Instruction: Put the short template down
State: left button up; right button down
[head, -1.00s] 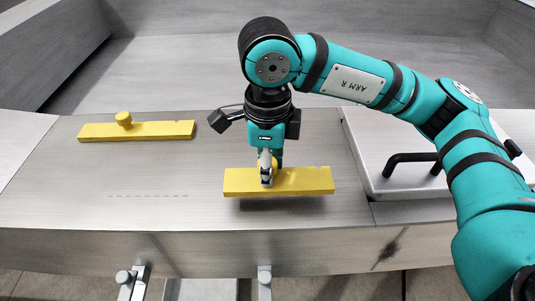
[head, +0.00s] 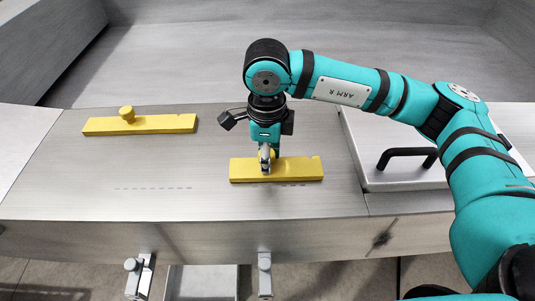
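The short template (head: 300,170) is a yellow bar with small notches in its top edge. It is level, at or very close to the metal deck (head: 80,180); I cannot tell if it fully touches. My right gripper (head: 266,164) points down at its middle and is shut on its yellow knob, mostly hidden by the fingers. A longer yellow template (head: 165,124) with a round knob lies on the deck at the back left. My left gripper is not in view.
Dashed marks (head: 152,188) run along the deck left of the short template, and more show at its front edge. A raised metal hatch (head: 380,175) with a black handle (head: 405,156) stands to the right. Clamps (head: 264,275) hang below the front edge.

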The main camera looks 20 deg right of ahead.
jog(key=c, duration=1.3)
grip_release()
jog(key=o, duration=0.3)
jog(key=shift+o, duration=0.2)
jog(key=shift+r, duration=0.3)
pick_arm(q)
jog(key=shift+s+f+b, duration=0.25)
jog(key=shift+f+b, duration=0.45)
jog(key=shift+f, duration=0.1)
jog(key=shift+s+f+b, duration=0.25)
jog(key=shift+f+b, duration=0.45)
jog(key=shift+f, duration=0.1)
pick_arm(e)
notch_tip(320, 180, up, 12)
jog(key=shift+s+f, duration=0.15)
jog(key=shift+s, duration=0.1)
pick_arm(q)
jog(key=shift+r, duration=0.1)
pick_arm(e)
jog(key=shift+a, duration=0.15)
